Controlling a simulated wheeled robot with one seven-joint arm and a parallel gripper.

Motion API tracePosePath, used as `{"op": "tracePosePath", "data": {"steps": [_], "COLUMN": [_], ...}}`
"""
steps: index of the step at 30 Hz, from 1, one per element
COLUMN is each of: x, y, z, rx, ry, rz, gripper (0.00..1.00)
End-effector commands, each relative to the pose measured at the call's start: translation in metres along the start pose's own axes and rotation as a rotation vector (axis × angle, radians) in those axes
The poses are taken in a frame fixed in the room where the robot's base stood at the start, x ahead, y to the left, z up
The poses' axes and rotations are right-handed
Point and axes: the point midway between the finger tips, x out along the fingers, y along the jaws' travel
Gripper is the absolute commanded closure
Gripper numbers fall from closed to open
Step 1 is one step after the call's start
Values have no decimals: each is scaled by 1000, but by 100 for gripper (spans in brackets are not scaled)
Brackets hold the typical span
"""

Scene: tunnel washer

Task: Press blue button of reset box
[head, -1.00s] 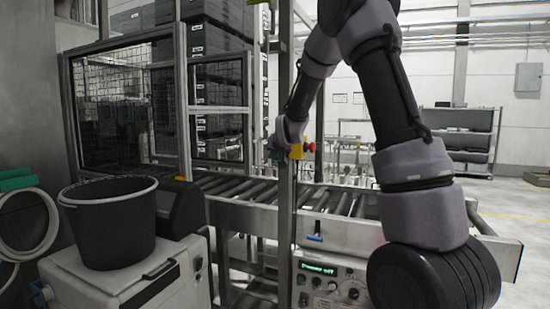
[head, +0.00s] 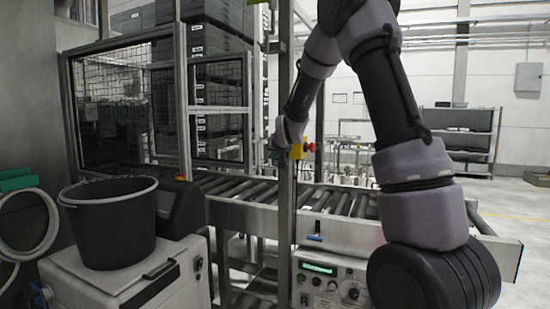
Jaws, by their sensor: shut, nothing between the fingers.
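My gripper (head: 277,154) is small in the head view, at the end of my arm beside the grey upright post. It looks shut and holds nothing. A yellow box (head: 297,152) with a red knob (head: 310,147) on its right side is at the post, close to the right of my gripper. I cannot tell whether this is the reset box. No blue button can be made out on it, and the post and my wrist hide part of this area. Contact between my fingers and a button cannot be made out.
A roller conveyor (head: 340,203) runs behind the post. Below it is a control panel (head: 335,284) with a green display (head: 318,269) and knobs. A black bucket (head: 108,225) stands on a white machine (head: 120,280) at the left. Open floor lies at the right.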

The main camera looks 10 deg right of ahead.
Motion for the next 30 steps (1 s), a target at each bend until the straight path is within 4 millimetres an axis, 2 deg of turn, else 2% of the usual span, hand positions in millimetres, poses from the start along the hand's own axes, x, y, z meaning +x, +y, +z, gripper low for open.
{"op": "tracePosePath", "data": {"steps": [6,17,30], "x": [-8,-10,-38], "y": [-6,-7,-28], "z": [6,7,28], "rx": [1,0,-1], "ry": [-1,0,0], "rz": [0,0,-2], "gripper": [100,100,100]}}
